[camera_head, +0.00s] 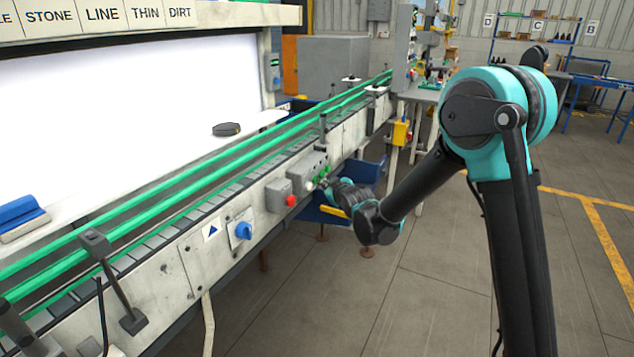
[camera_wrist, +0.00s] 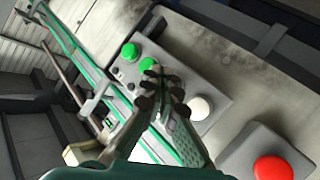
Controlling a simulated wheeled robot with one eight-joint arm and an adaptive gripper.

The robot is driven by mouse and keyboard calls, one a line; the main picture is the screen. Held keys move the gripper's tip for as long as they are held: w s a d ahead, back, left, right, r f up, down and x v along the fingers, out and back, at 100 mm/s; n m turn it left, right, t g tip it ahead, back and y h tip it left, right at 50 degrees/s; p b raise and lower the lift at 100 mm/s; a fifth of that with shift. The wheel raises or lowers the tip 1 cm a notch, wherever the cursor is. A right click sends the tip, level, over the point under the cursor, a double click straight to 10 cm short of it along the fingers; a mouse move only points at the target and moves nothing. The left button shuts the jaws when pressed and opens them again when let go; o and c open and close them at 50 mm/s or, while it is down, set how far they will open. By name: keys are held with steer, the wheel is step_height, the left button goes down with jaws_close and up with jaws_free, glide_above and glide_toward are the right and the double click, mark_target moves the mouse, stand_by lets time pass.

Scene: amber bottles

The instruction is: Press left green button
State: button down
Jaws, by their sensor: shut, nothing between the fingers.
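A grey button box (camera_wrist: 168,85) is mounted on the conveyor's side panel; it also shows in the head view (camera_head: 303,172). It carries two green buttons and a white button (camera_wrist: 201,107). One green button (camera_wrist: 149,64) lies between the white button and the other green button (camera_wrist: 129,51) and is partly covered by my fingertips in the wrist view. My gripper (camera_wrist: 158,77) is shut and empty, its tips in front of the box close to that nearer green button. I cannot tell whether they touch. In the head view my gripper (camera_head: 327,184) is at the box's right side.
A red button (camera_head: 292,200) on its own grey box sits left of the button box, with a blue knob (camera_head: 243,231) further left. The conveyor (camera_head: 200,210) with green rails runs behind. A yellow box (camera_head: 401,132) hangs farther along. Open floor lies to the right.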

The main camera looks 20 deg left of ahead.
steer(key=shift+a, duration=0.1)
stand_by(0.7)
steer(key=shift+a, duration=0.3)
